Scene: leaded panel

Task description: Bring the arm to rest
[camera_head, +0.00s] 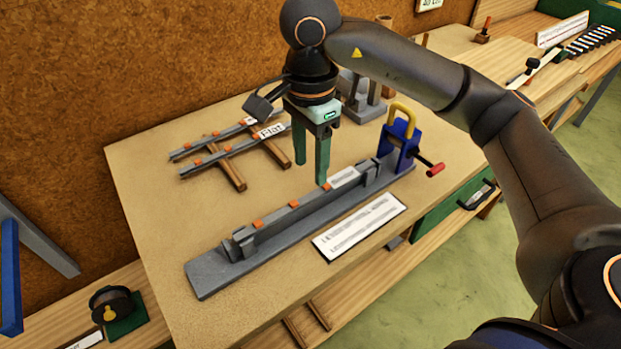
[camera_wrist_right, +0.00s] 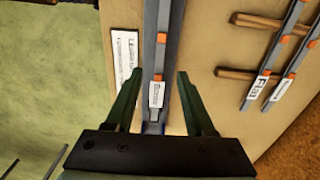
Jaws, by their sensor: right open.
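My right gripper (camera_head: 312,170) has two green fingers pointing down above the table, over the long grey fixture (camera_head: 215,270) with orange marks. In the right wrist view the gripper (camera_wrist_right: 160,88) is open, its fingers apart on either side of the fixture's line, with nothing between them. A grey bar with orange marks and a white label (camera_wrist_right: 156,95) lies along the fixture. My right arm reaches in from the right side of the head view. My left gripper does not show.
Two grey bars, one labelled "Flat" (camera_head: 268,131), lie on wooden sticks at the back of the table (camera_head: 150,180). A blue clamp (camera_head: 398,145) with a yellow handle and red knob stands at the fixture's right end. A printed sheet (camera_head: 359,226) lies in front.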

